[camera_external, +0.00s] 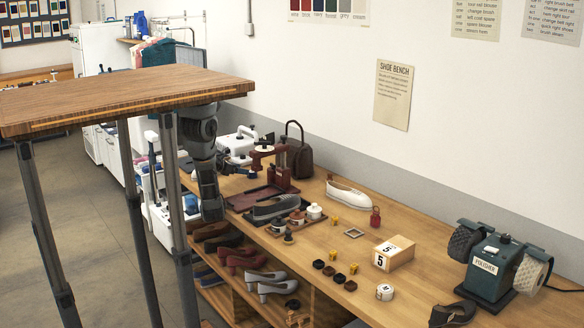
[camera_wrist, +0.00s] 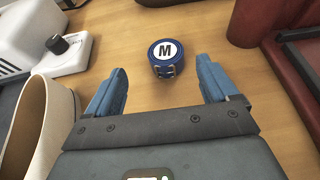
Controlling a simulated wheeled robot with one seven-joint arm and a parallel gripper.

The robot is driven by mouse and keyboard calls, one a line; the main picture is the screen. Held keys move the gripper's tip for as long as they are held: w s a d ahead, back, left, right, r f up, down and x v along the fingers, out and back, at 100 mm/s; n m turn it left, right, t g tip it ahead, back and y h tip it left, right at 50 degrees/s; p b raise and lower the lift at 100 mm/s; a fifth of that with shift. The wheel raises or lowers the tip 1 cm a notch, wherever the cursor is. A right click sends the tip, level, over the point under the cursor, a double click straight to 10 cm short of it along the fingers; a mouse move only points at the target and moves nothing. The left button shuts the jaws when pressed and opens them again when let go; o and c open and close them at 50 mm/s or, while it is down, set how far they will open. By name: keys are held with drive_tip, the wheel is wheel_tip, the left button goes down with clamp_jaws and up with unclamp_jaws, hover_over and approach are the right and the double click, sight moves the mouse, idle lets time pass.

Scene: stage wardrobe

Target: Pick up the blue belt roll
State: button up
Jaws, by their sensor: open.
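The blue belt roll (camera_wrist: 165,69) lies on the wooden bench top in the wrist view. It is a short round roll with a white disc marked M on top and a metal buckle on its near side. My gripper (camera_wrist: 160,76) is open, with one blue finger to the left of the roll and one to the right. The fingers are apart from the roll, which sits around and beyond the fingertips in the picture.
A dark red piece (camera_wrist: 296,60) stands right. In the external view, a tall wooden table (camera_external: 120,95) stands in front; shoes and a polisher (camera_external: 492,268) occupy the bench.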

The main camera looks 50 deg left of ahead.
sight(251, 172)
drive_tip(key=x, duration=0.6)
drive_tip(key=shift+d+f, duration=0.3)
drive_tip(key=shift+d, duration=0.05)
drive_tip(key=shift+c, duration=0.4)
drive_tip(key=c, duration=1.1)
